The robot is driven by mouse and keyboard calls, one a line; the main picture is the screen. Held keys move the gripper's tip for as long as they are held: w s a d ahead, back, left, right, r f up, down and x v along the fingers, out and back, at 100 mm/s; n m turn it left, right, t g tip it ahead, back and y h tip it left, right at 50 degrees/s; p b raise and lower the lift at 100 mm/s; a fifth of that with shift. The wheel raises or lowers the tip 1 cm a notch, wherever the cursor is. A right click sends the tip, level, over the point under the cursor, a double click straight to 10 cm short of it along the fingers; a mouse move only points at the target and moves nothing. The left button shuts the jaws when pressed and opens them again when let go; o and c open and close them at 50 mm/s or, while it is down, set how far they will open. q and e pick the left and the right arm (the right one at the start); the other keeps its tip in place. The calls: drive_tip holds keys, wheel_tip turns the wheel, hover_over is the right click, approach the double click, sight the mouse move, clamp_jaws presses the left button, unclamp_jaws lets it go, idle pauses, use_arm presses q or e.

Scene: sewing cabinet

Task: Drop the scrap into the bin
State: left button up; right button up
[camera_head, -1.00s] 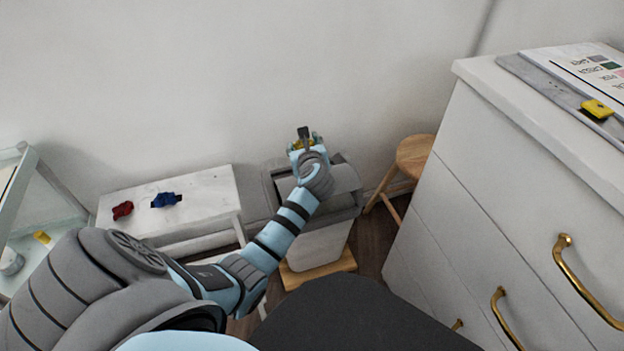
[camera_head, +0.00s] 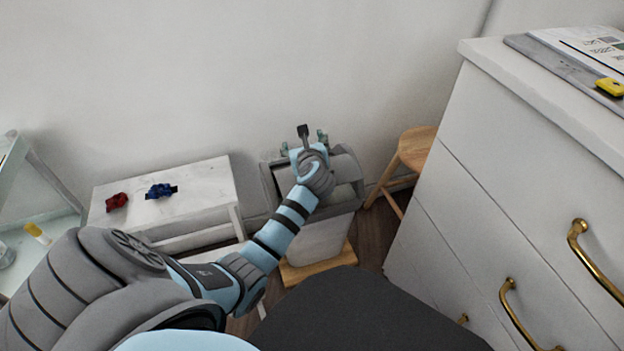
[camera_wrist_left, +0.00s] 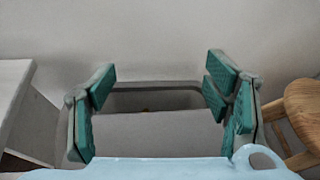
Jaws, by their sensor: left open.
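My left gripper (camera_head: 305,146) is over the bin (camera_head: 318,243) against the wall. Its teal fingers are spread wide and empty in the left wrist view (camera_wrist_left: 160,86). The bin is light grey with a darker rim, and it also shows in the wrist view (camera_wrist_left: 155,136) with a dark opening between the fingers. My right gripper is not in view.
A white bench (camera_head: 205,179) left of the bin holds a red bundle (camera_head: 117,202) and a blue bundle (camera_head: 160,190). A wooden stool (camera_head: 417,147) stands right of the bin. A white drawer cabinet (camera_head: 500,165) with brass handles fills the right side.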

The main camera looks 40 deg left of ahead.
use_arm(q)
drive_tip(key=v, duration=0.7)
drive_tip(key=shift+s+d+r, duration=0.15)
